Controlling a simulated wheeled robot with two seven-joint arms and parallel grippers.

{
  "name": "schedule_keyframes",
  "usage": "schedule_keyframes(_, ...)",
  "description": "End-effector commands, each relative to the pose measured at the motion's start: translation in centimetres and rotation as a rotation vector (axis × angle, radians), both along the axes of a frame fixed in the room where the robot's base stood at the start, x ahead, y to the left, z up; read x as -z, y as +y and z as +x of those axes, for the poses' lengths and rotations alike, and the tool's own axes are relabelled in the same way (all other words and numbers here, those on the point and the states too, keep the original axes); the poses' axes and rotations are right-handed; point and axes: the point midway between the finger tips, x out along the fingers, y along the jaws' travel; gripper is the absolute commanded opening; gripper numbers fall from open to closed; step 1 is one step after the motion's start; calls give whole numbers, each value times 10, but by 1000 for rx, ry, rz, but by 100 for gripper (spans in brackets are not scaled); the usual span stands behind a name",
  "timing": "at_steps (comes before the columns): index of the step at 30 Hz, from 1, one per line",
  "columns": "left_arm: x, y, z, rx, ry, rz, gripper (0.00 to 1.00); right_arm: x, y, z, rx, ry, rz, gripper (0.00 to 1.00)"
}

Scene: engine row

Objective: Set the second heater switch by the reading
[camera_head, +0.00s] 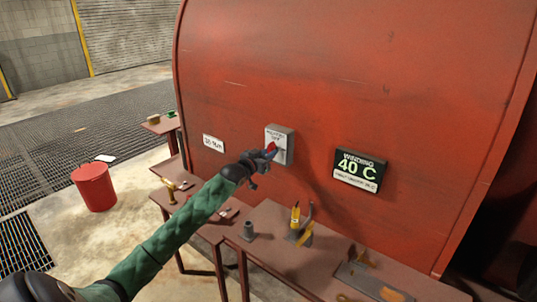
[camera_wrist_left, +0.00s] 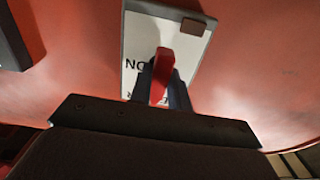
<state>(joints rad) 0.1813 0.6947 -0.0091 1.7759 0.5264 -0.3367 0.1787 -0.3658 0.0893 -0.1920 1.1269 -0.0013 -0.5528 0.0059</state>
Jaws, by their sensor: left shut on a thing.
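The heater switch is a pale grey box (camera_head: 287,133) on the red machine wall, with a red lever (camera_head: 271,148). Its label reads "OFF" at the top in the head view. My left gripper (camera_head: 268,156) is at the switch, shut on the red lever. In the left wrist view the red lever (camera_wrist_left: 162,68) stands between the two dark fingers (camera_wrist_left: 160,84), with part of "NO" on the white plate (camera_wrist_left: 138,38) beside it. A dark display (camera_head: 360,170) to the right reads "WINDING 40 C", with a line of small print below that I cannot read surely. My right gripper is not in view.
A white plate (camera_head: 213,143) is on the wall left of the switch. Brown benches (camera_head: 268,217) below hold tools, a yellow-handled one (camera_head: 295,217) and a small grey cylinder (camera_head: 249,230). A red bucket (camera_head: 94,187) stands on the floor at left.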

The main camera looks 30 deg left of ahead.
Motion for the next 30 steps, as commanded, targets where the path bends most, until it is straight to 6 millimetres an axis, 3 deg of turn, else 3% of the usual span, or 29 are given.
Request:
schedule_keyframes(17,3,0,0,0,7,-32,0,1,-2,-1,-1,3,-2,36)
schedule_keyframes(18,3,0,0,0,7,-32,24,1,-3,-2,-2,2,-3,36)
schedule_keyframes(21,3,0,0,0,6,-31,40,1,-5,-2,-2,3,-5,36)
schedule_keyframes(30,2,0,-1,0,4,-30,40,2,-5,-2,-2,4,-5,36)
